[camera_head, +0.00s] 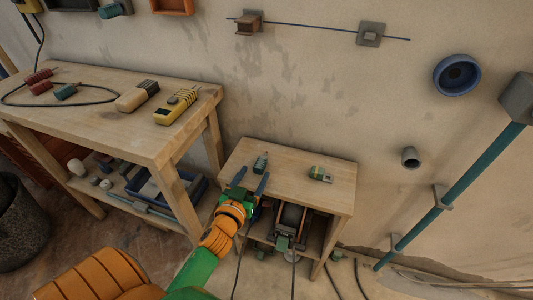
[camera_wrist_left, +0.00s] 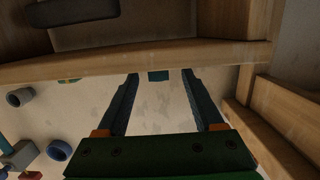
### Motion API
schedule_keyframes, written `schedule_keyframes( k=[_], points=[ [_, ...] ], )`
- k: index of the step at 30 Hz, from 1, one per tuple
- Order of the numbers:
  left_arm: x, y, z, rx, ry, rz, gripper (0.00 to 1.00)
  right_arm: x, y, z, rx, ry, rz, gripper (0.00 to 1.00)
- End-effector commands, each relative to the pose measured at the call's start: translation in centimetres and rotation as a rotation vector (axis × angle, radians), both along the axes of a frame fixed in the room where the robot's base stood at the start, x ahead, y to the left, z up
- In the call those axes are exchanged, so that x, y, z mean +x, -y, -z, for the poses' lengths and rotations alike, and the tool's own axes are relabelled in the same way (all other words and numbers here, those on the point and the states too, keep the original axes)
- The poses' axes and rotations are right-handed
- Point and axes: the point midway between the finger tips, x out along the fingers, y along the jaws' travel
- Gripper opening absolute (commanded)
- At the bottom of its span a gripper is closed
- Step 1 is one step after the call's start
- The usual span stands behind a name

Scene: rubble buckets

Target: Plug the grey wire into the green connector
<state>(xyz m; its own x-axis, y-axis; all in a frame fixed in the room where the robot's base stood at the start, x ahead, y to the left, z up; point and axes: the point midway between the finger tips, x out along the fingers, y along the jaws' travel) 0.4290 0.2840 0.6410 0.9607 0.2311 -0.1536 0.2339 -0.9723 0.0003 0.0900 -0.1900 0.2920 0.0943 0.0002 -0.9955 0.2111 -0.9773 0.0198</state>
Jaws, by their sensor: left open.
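My left gripper (camera_head: 251,178) is open and empty at the front edge of the small wooden table. A teal-green plug-like piece (camera_head: 261,163) lies on that table just beyond the fingertips. In the left wrist view a teal piece (camera_wrist_left: 158,75) shows between the open fingertips (camera_wrist_left: 160,74), apart from both. A green and beige connector-like block (camera_head: 320,174) lies further right on the table; a bit of green (camera_wrist_left: 68,80) shows at the table edge in the wrist view. I cannot tell which piece is the green connector. No wire is clearly identifiable as the grey one. My right gripper is not visible.
The small table (camera_head: 335,197) has a shelf with dark equipment (camera_head: 290,217) and cables hanging below. A teal pipe (camera_head: 458,185) runs along the right wall.

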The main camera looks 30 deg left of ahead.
Motion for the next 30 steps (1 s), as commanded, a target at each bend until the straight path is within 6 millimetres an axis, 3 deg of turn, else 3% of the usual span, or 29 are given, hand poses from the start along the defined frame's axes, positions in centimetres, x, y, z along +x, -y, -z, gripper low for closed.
schedule_keyframes(
  k=[5,12,20,22,28,30],
  points=[
    [1.7,-0.3,0.3,0.003,0.0,0.001,0.69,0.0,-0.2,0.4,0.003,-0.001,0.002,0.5],
    [6.2,-1.2,0.4,0.002,0.001,0.001,0.69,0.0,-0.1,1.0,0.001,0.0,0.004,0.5],
    [7.0,-1.4,0.4,0.0,-0.001,0.0,0.69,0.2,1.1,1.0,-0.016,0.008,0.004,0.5],
    [7.0,-1.4,0.4,0.0,-0.001,0.0,0.58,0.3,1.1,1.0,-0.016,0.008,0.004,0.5],
    [7.0,-1.4,0.4,0.0,-0.001,0.0,0.04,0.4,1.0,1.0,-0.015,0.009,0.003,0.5],
    [7.0,-1.4,0.4,0.0,-0.001,0.0,0.0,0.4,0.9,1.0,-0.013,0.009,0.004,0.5]
  ],
)
